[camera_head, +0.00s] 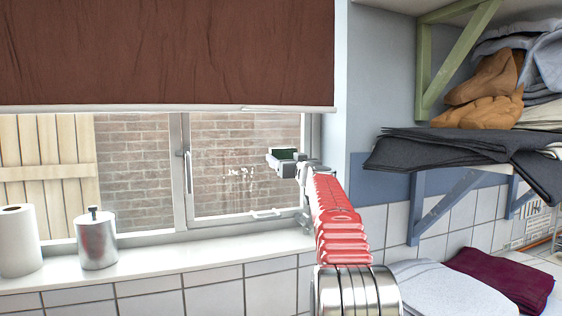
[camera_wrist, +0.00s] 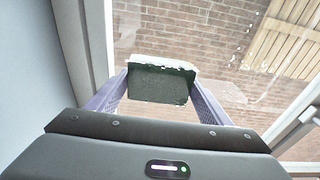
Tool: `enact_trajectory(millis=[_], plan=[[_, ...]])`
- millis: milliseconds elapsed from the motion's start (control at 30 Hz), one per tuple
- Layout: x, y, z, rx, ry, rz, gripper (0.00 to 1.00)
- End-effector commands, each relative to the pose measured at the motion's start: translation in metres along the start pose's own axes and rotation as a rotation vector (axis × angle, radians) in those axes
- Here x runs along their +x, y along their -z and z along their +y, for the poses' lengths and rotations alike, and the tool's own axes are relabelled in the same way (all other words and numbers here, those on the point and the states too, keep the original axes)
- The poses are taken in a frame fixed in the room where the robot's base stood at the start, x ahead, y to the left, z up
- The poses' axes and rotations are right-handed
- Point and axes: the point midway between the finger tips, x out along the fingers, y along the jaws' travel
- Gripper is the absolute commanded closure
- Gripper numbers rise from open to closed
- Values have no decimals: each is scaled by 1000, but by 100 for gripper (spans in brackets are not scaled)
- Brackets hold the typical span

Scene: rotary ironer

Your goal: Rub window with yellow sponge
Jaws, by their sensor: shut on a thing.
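My gripper (camera_head: 287,163) is extended at the right side of the window (camera_head: 215,165). It is shut on a sponge (camera_wrist: 160,84), which sits between the two fingers in the wrist view. The side facing the wrist camera is dark green with white foam or a pale layer along the edges; no yellow shows. In the head view the sponge (camera_head: 284,154) is a small green patch. It is at or close to the right pane; I cannot tell if it touches the glass. White smears mark the right pane, left of the gripper, and also show in the wrist view (camera_wrist: 232,92).
A brown blind (camera_head: 165,50) covers the window's top. A paper roll (camera_head: 18,240) and a metal canister (camera_head: 96,240) stand on the sill's left. Shelves with folded cloths (camera_head: 450,147) and a brown glove-like item (camera_head: 490,90) are at the right. The middle sill is clear.

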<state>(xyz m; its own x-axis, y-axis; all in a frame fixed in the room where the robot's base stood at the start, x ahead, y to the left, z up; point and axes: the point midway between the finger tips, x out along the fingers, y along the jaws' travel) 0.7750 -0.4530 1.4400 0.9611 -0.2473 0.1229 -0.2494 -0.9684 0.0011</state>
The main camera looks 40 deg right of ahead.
Motion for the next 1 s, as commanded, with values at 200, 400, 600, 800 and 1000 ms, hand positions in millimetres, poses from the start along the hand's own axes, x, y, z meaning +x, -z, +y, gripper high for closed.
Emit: enact_trajectory(millis=[200,400,600,800,1000], plan=[[0,-4,7,1,-8,-4,45],[-2,-4,6,1,-8,-5,45],[-2,-3,6,1,-6,-4,45],[-1,-2,-1,1,-3,-2,45],[-1,-1,-14,1,-3,-2,45]])
